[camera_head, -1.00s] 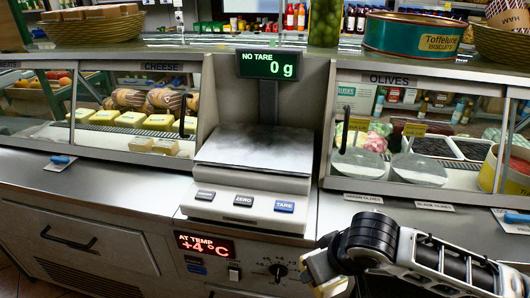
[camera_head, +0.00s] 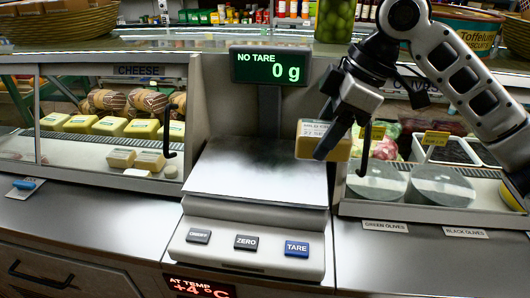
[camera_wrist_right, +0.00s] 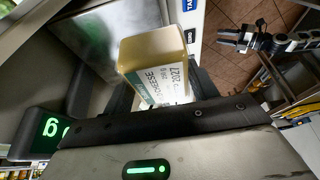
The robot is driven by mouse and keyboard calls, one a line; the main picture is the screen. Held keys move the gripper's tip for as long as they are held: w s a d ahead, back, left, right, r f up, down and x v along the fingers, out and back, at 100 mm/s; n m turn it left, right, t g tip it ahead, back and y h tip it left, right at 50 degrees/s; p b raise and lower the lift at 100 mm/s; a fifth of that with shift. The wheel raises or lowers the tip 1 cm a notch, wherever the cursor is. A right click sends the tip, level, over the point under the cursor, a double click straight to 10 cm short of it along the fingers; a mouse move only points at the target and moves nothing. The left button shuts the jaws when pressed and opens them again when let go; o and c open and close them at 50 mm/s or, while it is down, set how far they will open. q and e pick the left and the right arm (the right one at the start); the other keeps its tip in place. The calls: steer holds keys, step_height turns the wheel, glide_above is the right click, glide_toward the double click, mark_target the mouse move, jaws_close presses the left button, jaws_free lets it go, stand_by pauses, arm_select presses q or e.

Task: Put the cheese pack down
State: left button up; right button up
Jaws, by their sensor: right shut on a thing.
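My right gripper (camera_head: 330,138) is shut on the cheese pack (camera_head: 308,148), a yellow block with a white printed label. It holds the pack in the air at the right edge of the scale's steel plate (camera_head: 250,180). The right wrist view also shows the cheese pack (camera_wrist_right: 155,62) between the fingers, label towards the camera, with the plate (camera_wrist_right: 95,40) beyond it. The plate is bare and the display (camera_head: 269,66) reads 0 g. My left gripper (camera_wrist_right: 235,38) seems to show small in the right wrist view; its opening is unclear.
The cheese case (camera_head: 100,130) with several packs is left of the scale. The olives case with covered bowls (camera_head: 440,187) is right, close to the held pack. A large green jar (camera_head: 335,20) stands behind the display. The steel counter (camera_head: 95,215) has free room at left.

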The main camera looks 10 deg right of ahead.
steer(key=w+a+f, duration=0.1)
steer(key=w+f, duration=0.1)
steer(key=w, duration=0.1)
steer(key=w+a+f, duration=0.2)
steer(key=w+f, duration=0.1)
steer(key=w+a+f+p, duration=0.1)
steer(key=w+a+f, duration=0.1)
steer(key=w, duration=0.1)
steer(key=shift+a+f, duration=0.1)
steer(key=shift+f, duration=0.2)
steer(key=shift+a+f, duration=0.1)
steer(key=shift+f, duration=0.1)
steer(key=shift+w+a+f+p, duration=0.1)
steer(key=shift+w+f+p, duration=0.1)
steer(key=shift+f, duration=0.8)
steer(key=shift+w+a+f+p, duration=0.1)
steer(key=shift+w+f+p, duration=0.1)
steer(key=shift+f, duration=0.75)
steer(key=o, duration=1.1)
steer(key=shift+f, duration=0.1)
steer(key=shift+o, duration=0.2)
steer(key=v, duration=1.2)
steer(key=shift+d, duration=0.15)
